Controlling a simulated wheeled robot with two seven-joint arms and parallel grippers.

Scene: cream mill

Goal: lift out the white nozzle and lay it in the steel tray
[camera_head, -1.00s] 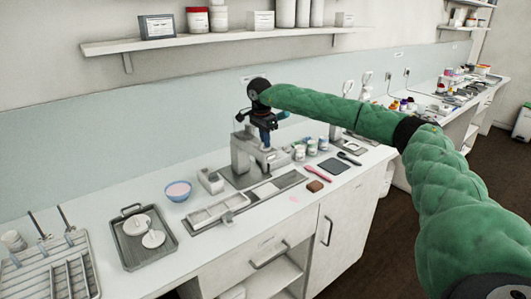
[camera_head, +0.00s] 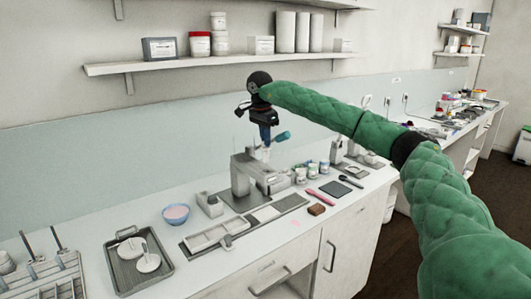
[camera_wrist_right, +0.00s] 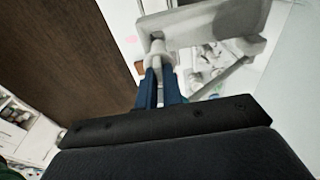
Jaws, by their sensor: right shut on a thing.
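My right gripper (camera_head: 265,138) points down above the grey mill (camera_head: 242,175) on the counter. Its blue fingers are shut on the white nozzle (camera_wrist_right: 158,50), which shows at the fingertips in the right wrist view. In the head view the nozzle (camera_head: 266,154) is a small pale piece under the fingers, close over the mill's arm; I cannot tell whether it is fully clear of it. The steel tray (camera_head: 124,277) lies on the counter at the left, with two white round parts in it. My left gripper is not in view.
A blue bowl (camera_head: 176,215) stands between the tray and the mill. A rack (camera_head: 45,275) is at the far left. Several small jars (camera_head: 312,169), a pink tool and a brown block (camera_head: 317,209) lie right of the mill. A shelf (camera_head: 200,62) hangs above.

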